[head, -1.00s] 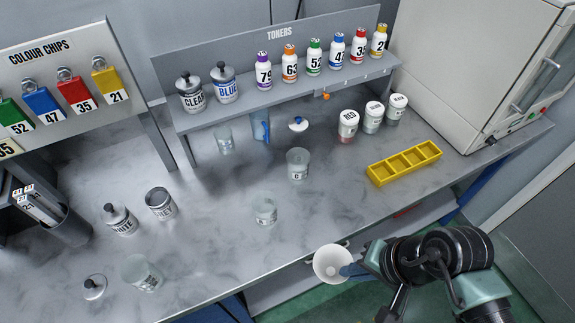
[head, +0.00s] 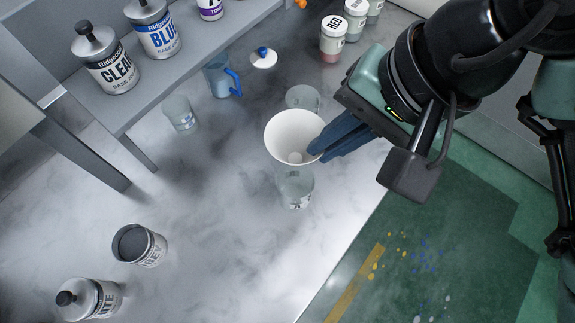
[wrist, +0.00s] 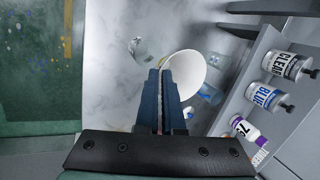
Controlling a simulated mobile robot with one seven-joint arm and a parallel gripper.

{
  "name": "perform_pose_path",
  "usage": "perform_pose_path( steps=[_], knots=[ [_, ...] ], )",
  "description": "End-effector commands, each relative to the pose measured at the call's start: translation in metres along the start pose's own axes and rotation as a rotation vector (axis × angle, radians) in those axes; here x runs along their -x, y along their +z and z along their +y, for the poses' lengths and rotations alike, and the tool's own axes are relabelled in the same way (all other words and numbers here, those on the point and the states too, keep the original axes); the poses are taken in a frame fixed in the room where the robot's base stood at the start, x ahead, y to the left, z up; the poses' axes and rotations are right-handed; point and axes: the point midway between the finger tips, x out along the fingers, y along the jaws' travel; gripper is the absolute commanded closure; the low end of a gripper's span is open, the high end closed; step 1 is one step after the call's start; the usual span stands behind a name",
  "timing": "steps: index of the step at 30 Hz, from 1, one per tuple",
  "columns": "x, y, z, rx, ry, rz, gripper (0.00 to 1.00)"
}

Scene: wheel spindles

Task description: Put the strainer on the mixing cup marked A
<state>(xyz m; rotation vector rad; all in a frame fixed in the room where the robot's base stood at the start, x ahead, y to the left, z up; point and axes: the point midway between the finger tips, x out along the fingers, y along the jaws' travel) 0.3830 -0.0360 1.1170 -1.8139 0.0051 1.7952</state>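My gripper (head: 322,142) is shut on the rim of the white cone-shaped strainer (head: 290,128), at the strainer's right side in the head view. The strainer is tilted little, wide mouth up, and is held over the bench. A clear mixing cup (head: 296,190) stands just below it in the head view, its top partly hidden. Another clear cup (head: 303,97) stands just behind it, partly hidden. A third cup (head: 179,114) stands to the left near the shelf. I cannot read which is marked A. The wrist view shows the strainer (wrist: 186,72) between the fingertips and a cup (wrist: 136,46) nearby.
A blue-handled jug (head: 221,78) and a white lid with a blue knob (head: 263,58) lie behind. An open grey tin (head: 139,245) and a white tin (head: 88,299) stand front left. The toner shelf (head: 190,80) edges the back. The bench's front edge is at right.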

Motion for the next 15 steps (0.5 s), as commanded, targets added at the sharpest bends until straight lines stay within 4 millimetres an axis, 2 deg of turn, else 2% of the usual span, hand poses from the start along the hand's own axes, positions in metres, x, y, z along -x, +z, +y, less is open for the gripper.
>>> perform_pose_path(
  steps=[9, 15],
  knots=[
    [-0.045, -0.003, 0.019, -0.002, -0.002, -0.005, 1.0],
    [-0.063, -0.005, 0.027, -0.002, -0.003, -0.004, 1.0]
  ],
)
